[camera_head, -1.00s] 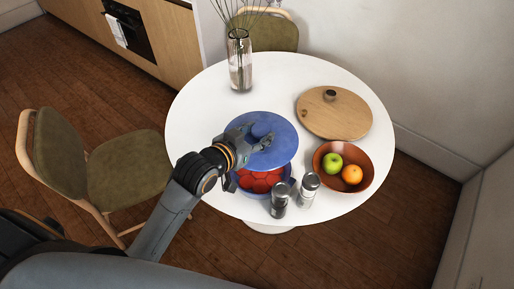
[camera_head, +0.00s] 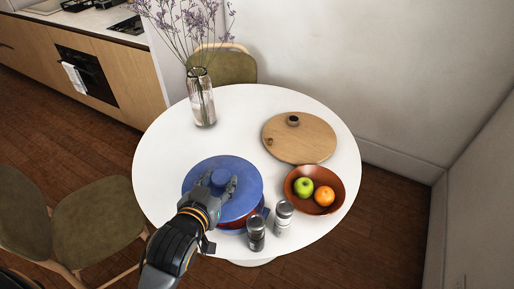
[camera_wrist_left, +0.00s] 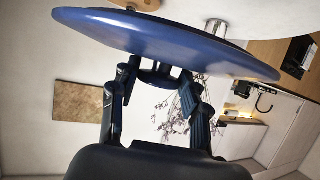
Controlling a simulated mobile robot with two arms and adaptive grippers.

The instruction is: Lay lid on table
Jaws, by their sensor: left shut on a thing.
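The blue round lid (camera_head: 247,182) is held by its top knob in my left gripper (camera_head: 222,183), over the near left part of the white table (camera_head: 240,115). In the left wrist view the lid (camera_wrist_left: 170,38) spans the top, with the gripper (camera_wrist_left: 155,78) beside it. A blue bowl with red contents (camera_head: 243,223) shows only in part beyond the lid's lower right edge; the lid hides the rest. I cannot tell whether the lid touches the bowl. My right gripper is not seen.
Salt and pepper shakers (camera_head: 284,217) (camera_head: 256,234) stand near the front edge. A brown fruit bowl (camera_head: 335,184) is at right, a round wooden board (camera_head: 310,142) behind it. A glass vase (camera_head: 202,100) stands at the back left. The tabletop's middle and left are clear.

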